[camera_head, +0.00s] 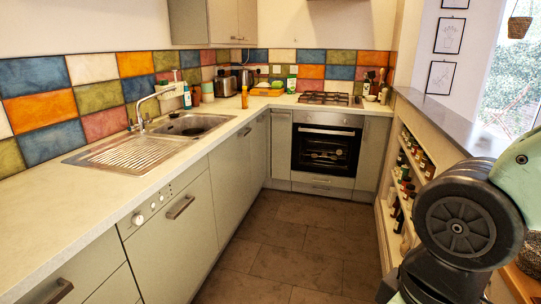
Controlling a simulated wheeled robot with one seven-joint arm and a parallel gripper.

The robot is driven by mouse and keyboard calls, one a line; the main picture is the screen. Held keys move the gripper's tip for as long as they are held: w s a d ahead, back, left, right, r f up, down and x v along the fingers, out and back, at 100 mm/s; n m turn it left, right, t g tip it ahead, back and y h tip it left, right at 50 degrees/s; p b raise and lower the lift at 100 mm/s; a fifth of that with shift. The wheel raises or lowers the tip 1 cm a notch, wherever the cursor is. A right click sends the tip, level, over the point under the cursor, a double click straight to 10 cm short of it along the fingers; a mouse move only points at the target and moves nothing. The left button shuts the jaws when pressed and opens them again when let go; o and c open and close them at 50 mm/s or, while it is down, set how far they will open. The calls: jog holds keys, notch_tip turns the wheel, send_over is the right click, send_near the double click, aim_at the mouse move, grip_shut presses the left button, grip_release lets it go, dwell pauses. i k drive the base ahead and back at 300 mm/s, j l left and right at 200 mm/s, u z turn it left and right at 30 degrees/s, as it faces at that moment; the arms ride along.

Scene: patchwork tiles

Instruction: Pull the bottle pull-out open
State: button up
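A narrow grey-green cabinet front (281,148) stands just left of the oven, flush with its neighbours, with a small handle near its top. Another narrow front (373,155) stands right of the oven and also looks flush. No label shows which front is the bottle pull-out. Open shelves with several bottles (400,190) run along the right side, partly hidden by my arm. Part of my arm, with a large dark round joint, fills the lower right. My gripper is outside the picture.
The oven (325,150) is shut in the back run. The left counter (60,220) carries a sink (190,124); a dishwasher-like front (175,235) below it is shut. The tiled floor (290,250) between the units is clear. A grey ledge (450,122) tops the right shelves.

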aim_at(282, 119)
jog(key=i+j, duration=0.15)
jog(key=i, duration=1.95)
jog(key=i+j+u, duration=0.1)
jog(key=i, duration=2)
jog(key=i+j+z, duration=0.25)
jog(key=i, duration=0.3)
jog(key=i+j+z, duration=0.25)
jog(key=i, duration=0.3)
jog(key=l, duration=0.1)
